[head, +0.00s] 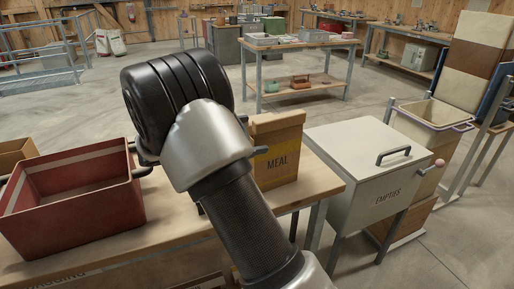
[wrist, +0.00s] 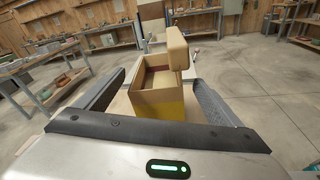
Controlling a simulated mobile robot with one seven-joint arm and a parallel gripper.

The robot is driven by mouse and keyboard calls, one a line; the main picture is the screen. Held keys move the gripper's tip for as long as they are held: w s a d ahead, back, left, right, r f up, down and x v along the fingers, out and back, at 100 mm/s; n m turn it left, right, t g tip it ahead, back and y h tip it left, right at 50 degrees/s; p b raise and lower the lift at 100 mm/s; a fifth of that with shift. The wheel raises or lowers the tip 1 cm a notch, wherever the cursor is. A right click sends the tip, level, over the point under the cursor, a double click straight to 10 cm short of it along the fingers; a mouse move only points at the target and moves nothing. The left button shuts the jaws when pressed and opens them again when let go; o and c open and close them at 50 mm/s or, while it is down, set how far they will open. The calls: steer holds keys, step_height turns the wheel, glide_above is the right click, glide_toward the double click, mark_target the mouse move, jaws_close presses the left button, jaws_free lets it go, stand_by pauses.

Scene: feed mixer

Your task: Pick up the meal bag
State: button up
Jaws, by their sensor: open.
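The meal bag (head: 277,165) is a tan and yellow, box-shaped bag with MEAL printed on its front. It stands upright on the wooden table, right of my arm's wrist in the head view. In the wrist view the meal bag (wrist: 158,103) shows from above with an open top and a raised tan piece at its right. My gripper (wrist: 158,80) is open, with one dark finger on each side of the bag. I cannot tell whether either finger touches it. In the head view my wrist hides most of the gripper and the bag's left part.
A red open bin (head: 75,205) stands on the table at the left. A white lidded box marked EMPTIES (head: 365,165) stands just right of the table, with a dark handle on top. Other workbenches (head: 300,45) stand behind, across open concrete floor.

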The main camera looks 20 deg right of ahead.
mark_target(272, 138)
steer(key=d+f+n+b, duration=0.1)
steer(key=d, duration=0.2)
steer(key=w+d+f+n+h, duration=0.1)
steer(key=d+f, duration=0.1)
steer(key=w+d+f+b, duration=0.1)
steer(key=d, duration=0.2)
steer(key=shift+d+f+n+g+h+b, duration=0.2)
steer(key=shift+d+n+g+h+b, duration=0.1)
steer(key=shift+n+h+b, duration=0.1)
steer(key=c, duration=1.9)
steer(key=shift+r, duration=0.2)
steer(key=shift+c, duration=0.4)
